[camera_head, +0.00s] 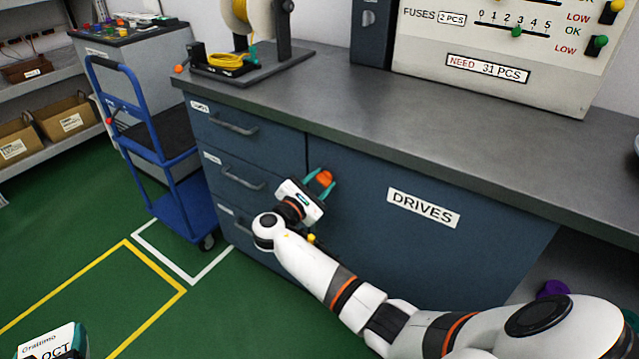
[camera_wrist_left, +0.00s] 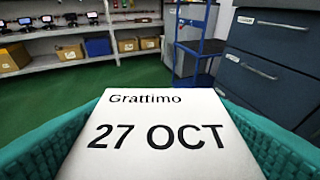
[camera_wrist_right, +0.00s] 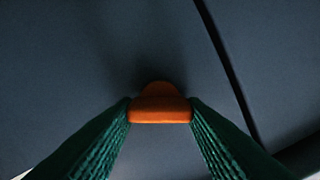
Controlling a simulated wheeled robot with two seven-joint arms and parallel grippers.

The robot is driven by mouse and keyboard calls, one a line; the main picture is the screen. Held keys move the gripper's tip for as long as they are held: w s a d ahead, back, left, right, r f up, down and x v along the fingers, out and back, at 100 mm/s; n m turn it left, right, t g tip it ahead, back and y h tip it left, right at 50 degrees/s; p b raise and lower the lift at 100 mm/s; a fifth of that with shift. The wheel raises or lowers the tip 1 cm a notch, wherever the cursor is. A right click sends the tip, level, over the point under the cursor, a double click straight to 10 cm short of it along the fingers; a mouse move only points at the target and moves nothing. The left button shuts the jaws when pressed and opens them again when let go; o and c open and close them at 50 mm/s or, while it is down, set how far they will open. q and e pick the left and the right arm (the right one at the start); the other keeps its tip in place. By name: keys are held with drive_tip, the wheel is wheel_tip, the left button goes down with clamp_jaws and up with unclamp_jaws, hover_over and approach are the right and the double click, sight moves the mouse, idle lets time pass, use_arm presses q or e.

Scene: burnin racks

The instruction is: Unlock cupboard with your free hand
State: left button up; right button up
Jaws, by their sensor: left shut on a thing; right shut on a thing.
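The cupboard (camera_head: 400,255) is a dark blue door labelled DRIVES under the grey worktop. An orange knob (camera_head: 324,178) sits near its upper left edge, beside the seam to the drawers. My right gripper (camera_head: 321,181) is shut on this orange knob; in the right wrist view the green fingers hold the knob (camera_wrist_right: 160,104) from both sides. The door is closed. My left gripper (camera_wrist_left: 160,140) is shut on a white box (camera_wrist_left: 160,133) marked Grattimo 27 OCT. The box also shows at the bottom left of the head view (camera_head: 55,342).
Drawers (camera_head: 235,128) stand left of the cupboard door. A blue trolley (camera_head: 180,205) is further left. A yellow cable spool stand (camera_head: 245,65) and a fuse panel (camera_head: 500,45) are on the worktop (camera_head: 400,115). Green floor (camera_head: 215,310) is clear at front left.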

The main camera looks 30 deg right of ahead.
use_arm(q)
drive_tip(key=shift+f+b, duration=0.5)
drive_tip(key=shift+f, duration=0.05)
use_arm(e)
drive_tip(key=m, duration=0.3)
drive_tip(key=shift+f, duration=0.2)
use_arm(q)
drive_tip(key=shift+f+b, duration=0.7)
use_arm(e)
drive_tip(key=m, duration=0.2)
drive_tip(key=shift+f+m, duration=0.1)
drive_tip(key=shift+m, duration=0.3)
drive_tip(key=m+b, duration=0.3)
drive_tip(key=m, duration=0.1)
drive_tip(key=shift+s, duration=0.1)
use_arm(q)
drive_tip(key=shift+f+b, duration=0.7)
drive_tip(key=shift+f, duration=1.5)
use_arm(e)
drive_tip(key=shift+m, duration=1.1)
drive_tip(key=o, duration=1)
